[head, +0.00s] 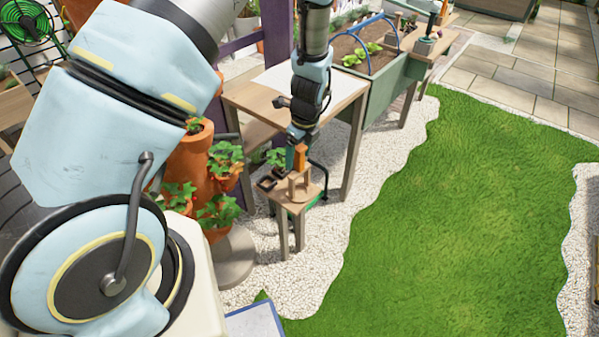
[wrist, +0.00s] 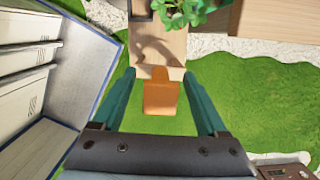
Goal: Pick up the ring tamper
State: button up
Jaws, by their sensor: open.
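The ring tamper, as far as I can tell, is the piece with an orange block-like handle (head: 300,156) above a small wooden stool (head: 312,190). In the wrist view the orange handle (wrist: 161,98) shows between my fingers, with a gap on both sides. Its lower part is hard to make out. My gripper (head: 296,158) points down over the stool, with its teal fingers around the handle. In the wrist view my gripper (wrist: 160,76) is open. A shadow falls on the wooden stool top (wrist: 172,48) beyond the handle.
A dark square tray or pot (head: 266,182) sits at the stool's left edge. A terracotta planter (head: 190,160) with leafy plants stands left of it. A wooden table (head: 345,90) is behind. A blue-edged, pale open box (wrist: 30,70) is at left in the wrist view. Grass (head: 440,230) lies clear at right.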

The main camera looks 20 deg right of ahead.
jog(key=shift+w+f, duration=0.1)
jog(key=shift+f, duration=0.3)
grip_shut()
dwell(0.4)
